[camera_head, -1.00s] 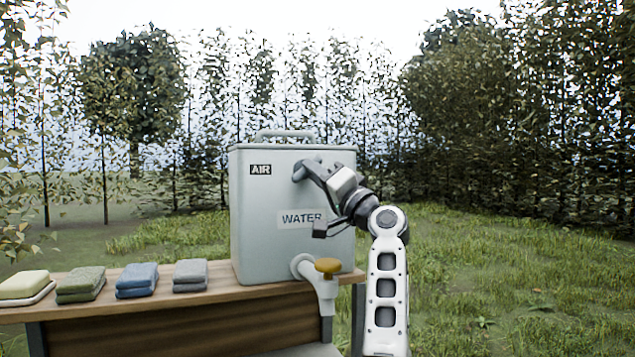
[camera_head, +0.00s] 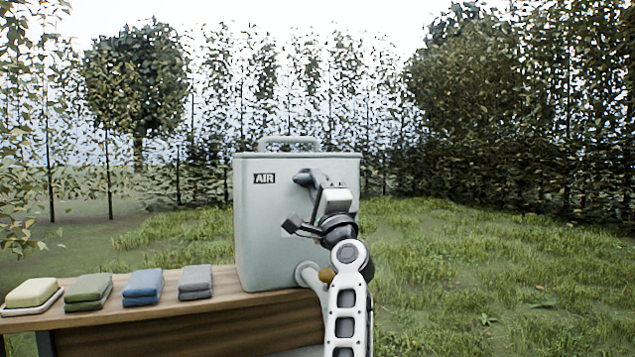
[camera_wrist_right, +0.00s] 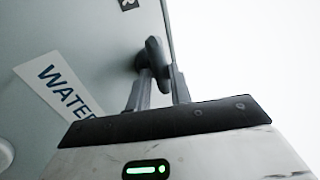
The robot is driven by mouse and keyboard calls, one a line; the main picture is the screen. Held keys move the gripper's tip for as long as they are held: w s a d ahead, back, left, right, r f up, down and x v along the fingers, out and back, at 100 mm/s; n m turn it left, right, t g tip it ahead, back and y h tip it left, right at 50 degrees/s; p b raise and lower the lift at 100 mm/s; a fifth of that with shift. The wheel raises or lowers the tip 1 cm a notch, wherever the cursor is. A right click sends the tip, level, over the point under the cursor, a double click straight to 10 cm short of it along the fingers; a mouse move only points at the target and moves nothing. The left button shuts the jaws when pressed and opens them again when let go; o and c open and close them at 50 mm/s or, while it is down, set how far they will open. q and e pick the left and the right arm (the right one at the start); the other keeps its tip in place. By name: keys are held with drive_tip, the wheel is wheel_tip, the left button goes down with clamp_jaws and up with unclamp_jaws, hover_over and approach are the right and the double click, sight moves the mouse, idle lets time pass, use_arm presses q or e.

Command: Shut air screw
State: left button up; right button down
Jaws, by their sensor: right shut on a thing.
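A pale grey-green water tank (camera_head: 262,230) with an AIR label (camera_head: 264,179) stands on the wooden table. The air screw is a dark grey knob on the tank's front, right of that label; it shows in the wrist view (camera_wrist_right: 154,52). My right gripper (camera_head: 308,182) is at the knob. In the wrist view, my right gripper (camera_wrist_right: 158,78) has its two fingers on either side of the knob, shut on it. The fingers hide part of the knob. My left gripper is not in view.
A spigot (camera_head: 308,272) with an ochre handle (camera_head: 326,274) juts from the tank's lower front, partly behind my arm. Folded cloths in green (camera_head: 90,288), blue (camera_head: 143,284) and grey (camera_head: 195,279), and a soap bar (camera_head: 32,292) on a dish, line the table (camera_head: 215,304). Grass lies open at right.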

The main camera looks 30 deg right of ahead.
drive_tip(key=shift+r, duration=0.1)
idle(0.3)
drive_tip(key=c, duration=1.3)
unclamp_jaws()
drive_tip(key=s+a+f, duration=0.1)
drive_tip(key=s, duration=0.4)
drive_tip(key=s+a+f+b, duration=0.1)
drive_tip(key=s, duration=0.4)
drive_tip(key=s+a, duration=0.2)
drive_tip(key=s, duration=0.3)
drive_tip(key=shift+s+f+b, duration=0.4)
